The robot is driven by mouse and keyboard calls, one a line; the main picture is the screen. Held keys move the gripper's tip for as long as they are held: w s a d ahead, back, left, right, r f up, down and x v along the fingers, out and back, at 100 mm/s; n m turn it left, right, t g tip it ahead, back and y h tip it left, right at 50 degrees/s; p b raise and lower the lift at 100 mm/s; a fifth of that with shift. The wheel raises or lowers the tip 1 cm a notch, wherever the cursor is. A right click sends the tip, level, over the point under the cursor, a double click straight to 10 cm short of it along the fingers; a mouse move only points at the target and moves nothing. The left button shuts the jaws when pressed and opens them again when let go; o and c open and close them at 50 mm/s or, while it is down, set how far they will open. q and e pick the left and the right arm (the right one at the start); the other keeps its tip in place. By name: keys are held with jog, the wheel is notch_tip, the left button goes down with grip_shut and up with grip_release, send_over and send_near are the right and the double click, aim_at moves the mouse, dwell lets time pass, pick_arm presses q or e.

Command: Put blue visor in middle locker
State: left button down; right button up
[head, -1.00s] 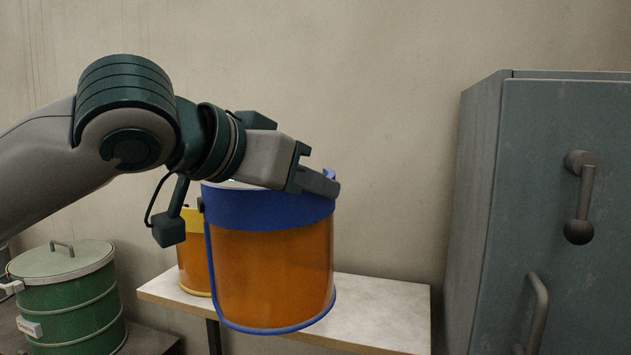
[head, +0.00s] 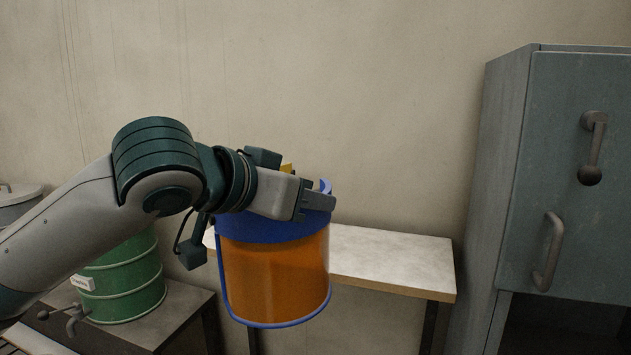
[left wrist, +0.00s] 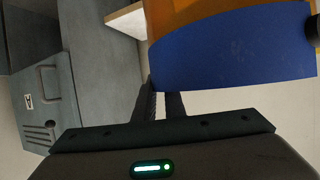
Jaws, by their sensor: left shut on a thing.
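The blue visor (head: 275,282), with a blue band and rim around an orange shield, hangs in the air in front of the shelf. My left gripper (head: 318,202) is shut on its blue band at the top. In the left wrist view the blue band (left wrist: 235,48) lies just beyond the fingers (left wrist: 160,104). The grey-green locker cabinet (head: 575,180) stands at the right, apart from the visor. Its upper door is shut; below it is a dark opening (head: 560,325), cut off by the picture's bottom edge. My right gripper is out of view.
A pale shelf (head: 400,262) runs along the wall behind the visor. A green drum (head: 125,280) stands on a table at the left. The air between visor and cabinet is clear.

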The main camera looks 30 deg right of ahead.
aim_at(300, 269)
pick_arm(q)
jog(key=w+a+f+n+t+y, duration=0.1)
jog(key=a+f+n, duration=0.1)
jog(key=f, duration=1)
jog(key=w+a+f+n+t+y, duration=0.1)
jog(key=w+a+f+t, duration=0.1)
jog(key=f, duration=0.9)
jog(key=shift+f+n+t+y, duration=0.3)
jog(key=shift+f+n, duration=0.05)
jog(key=shift+n, duration=0.05)
jog(key=shift+d, duration=0.1)
